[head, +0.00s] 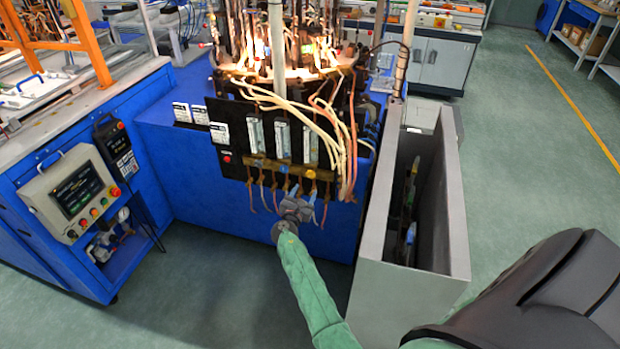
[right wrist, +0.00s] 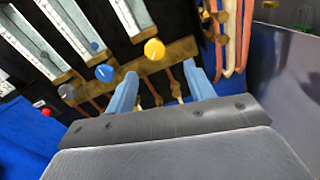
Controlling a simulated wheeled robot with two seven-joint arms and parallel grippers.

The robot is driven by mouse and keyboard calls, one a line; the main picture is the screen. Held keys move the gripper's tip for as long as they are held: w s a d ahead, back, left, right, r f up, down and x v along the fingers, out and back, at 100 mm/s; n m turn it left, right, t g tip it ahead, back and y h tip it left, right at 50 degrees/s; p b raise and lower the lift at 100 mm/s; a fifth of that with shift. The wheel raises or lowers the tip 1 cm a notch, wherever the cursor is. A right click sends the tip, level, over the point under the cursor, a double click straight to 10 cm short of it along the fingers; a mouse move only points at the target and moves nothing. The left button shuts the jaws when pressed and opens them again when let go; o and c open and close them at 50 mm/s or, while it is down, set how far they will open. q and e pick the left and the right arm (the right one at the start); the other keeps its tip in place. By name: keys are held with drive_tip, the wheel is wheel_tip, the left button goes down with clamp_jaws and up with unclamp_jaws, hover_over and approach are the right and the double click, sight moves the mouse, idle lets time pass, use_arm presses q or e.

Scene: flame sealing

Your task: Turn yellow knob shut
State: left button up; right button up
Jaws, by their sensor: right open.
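The yellow knob (head: 311,173) sits on the brass bar (head: 262,166) at the bottom of the black panel, below the right-hand flow tube. In the right wrist view the yellow knob (right wrist: 154,49) shows just beyond the gap between my fingertips. My right gripper (head: 296,207) is open and empty, a little below the knob in the head view. Its two pale blue fingers (right wrist: 160,72) point at the bar, and the knob appears apart from them. A blue knob (right wrist: 104,73) is on the bar left of the yellow one. My left gripper is not in view.
Thin hoses hang below the bar near my right gripper, and pale and orange hoses (head: 343,140) run down at its right. A tall grey open bin (head: 405,295) stands right of my forearm. A control box (head: 70,192) is at the left.

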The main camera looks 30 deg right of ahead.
sight(310, 176)
drive_tip(key=w+d+n+p, duration=0.1)
drive_tip(key=w+d, duration=0.1)
drive_tip(key=w+d+n, duration=0.1)
drive_tip(key=w+d, duration=0.1)
drive_tip(key=shift+w+d+r+n+p, duration=0.2)
drive_tip(key=shift+n+p, duration=0.1)
drive_tip(key=shift+p, duration=0.1)
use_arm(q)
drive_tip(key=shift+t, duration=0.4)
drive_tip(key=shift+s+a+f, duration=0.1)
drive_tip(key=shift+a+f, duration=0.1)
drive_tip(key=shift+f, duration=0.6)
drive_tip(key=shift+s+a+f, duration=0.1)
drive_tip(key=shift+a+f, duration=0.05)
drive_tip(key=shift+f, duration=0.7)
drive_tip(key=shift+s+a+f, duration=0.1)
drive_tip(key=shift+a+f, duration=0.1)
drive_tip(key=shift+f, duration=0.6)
use_arm(e)
drive_tip(key=shift+x, duration=0.8)
drive_tip(key=shift+f, duration=0.1)
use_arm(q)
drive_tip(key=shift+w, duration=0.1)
use_arm(e)
drive_tip(key=c, duration=1)
